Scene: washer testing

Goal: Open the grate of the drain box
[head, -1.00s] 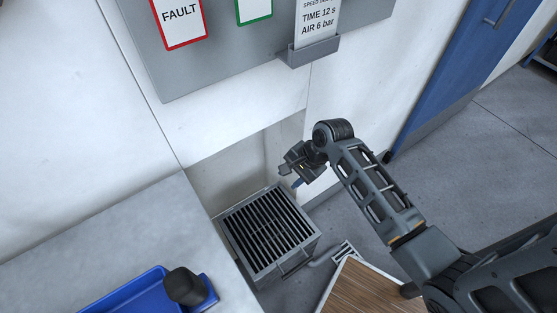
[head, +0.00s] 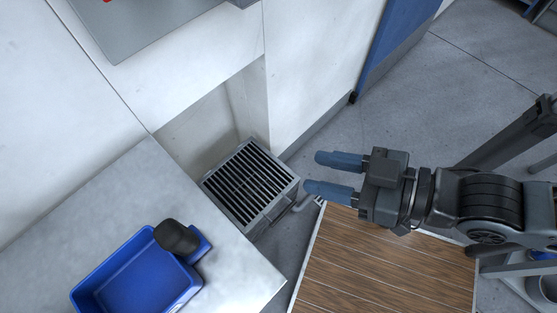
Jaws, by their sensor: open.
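The drain box (head: 257,227) is a grey metal box low in a wall recess, in the middle of the head view. Its slatted grate (head: 250,182) lies flat across the top and looks closed. A bar handle (head: 281,208) shows on the box's right front side. My gripper (head: 320,174) is open and empty, with two blue fingertips pointing left toward the box. In the picture it is just right of the box and apart from the grate; its height above the box is hard to tell.
A light grey counter (head: 100,215) fills the lower left, with a blue tray (head: 140,275) and a dark object (head: 177,237) on it. A wooden-topped surface (head: 385,265) lies below my gripper. A blue door (head: 395,40) stands at the back.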

